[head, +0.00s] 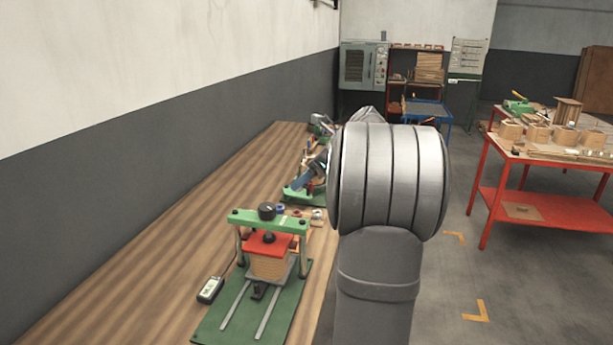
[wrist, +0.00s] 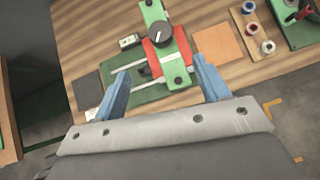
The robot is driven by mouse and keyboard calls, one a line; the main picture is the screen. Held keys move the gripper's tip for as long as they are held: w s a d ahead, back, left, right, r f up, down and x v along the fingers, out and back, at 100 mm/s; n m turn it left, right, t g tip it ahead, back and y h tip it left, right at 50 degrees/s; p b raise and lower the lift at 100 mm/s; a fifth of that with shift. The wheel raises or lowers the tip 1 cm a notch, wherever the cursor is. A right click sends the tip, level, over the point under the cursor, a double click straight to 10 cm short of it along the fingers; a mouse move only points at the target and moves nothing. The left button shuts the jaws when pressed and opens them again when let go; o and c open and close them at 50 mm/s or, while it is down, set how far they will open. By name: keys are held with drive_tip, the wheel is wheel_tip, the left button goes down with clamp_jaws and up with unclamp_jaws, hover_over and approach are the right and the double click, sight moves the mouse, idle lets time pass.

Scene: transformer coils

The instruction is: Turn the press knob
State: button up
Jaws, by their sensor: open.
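The press stands on the wooden bench, with a green crossbeam (head: 245,217), a red plate (head: 268,244) and a tan block beneath it on a green base (head: 222,325). Its round black knob (head: 267,211) sits on top of the crossbeam. In the wrist view the knob (wrist: 163,37) shows from above with a white pointer mark. My gripper (wrist: 161,66) is open and empty, its two blue fingers wide apart. The knob appears ahead of the fingertips, between their lines, and untouched. In the head view my arm hides most of the gripper.
A small meter (head: 210,289) lies left of the press base. In the wrist view a tan square sheet (wrist: 219,45), a strip with several spools (wrist: 253,30) and a dark square (wrist: 88,90) lie around the press. A red table (head: 545,153) stands at right.

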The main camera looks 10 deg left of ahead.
drive_tip(key=n+y, duration=0.4)
drive_tip(key=n, duration=1)
approach(274, 209)
wheel_tip(274, 209, up, 2)
drive_tip(key=s, duration=0.3)
drive_tip(key=s+d+f+n+t+y, duration=0.2)
drive_tip(key=d+f+n+t+y, duration=0.3)
drive_tip(key=n, duration=1.4)
drive_tip(key=shift+h, duration=0.6)
drive_tip(key=x, duration=1.2)
drive_tip(key=f+x, duration=0.1)
drive_tip(key=x, duration=0.5)
drive_tip(key=shift+w+d, duration=0.1)
drive_tip(key=shift+w, duration=0.05)
